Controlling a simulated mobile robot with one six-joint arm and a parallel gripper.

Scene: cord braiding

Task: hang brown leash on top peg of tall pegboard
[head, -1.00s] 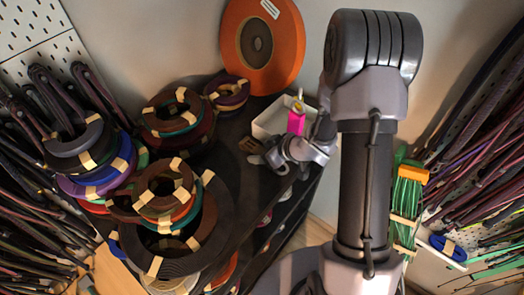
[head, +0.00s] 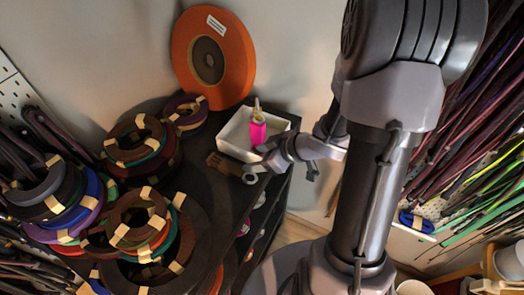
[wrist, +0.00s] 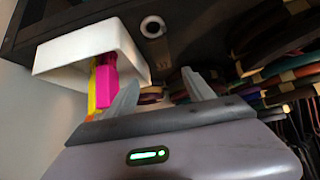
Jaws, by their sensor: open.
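My gripper (head: 254,166) is open and empty beside the white box on the dark shelf top; its two spread fingers also show in the wrist view (wrist: 160,78). I cannot single out the brown leash; many dark brown and maroon cords (head: 45,132) hang in loops at the left. A white perforated pegboard (head: 8,88) shows at the left edge, behind these cords. Another pegboard (head: 408,238) at the right is mostly covered by hanging cords. I cannot tell which board is the tall one, and no top peg shows clearly.
The white box (head: 232,140) holds a pink item (head: 258,128) and a yellow one. A brown flat object (head: 222,163) lies near my gripper. A large orange reel (head: 236,62) stands behind. Several tied coils (head: 140,218) crowd the left.

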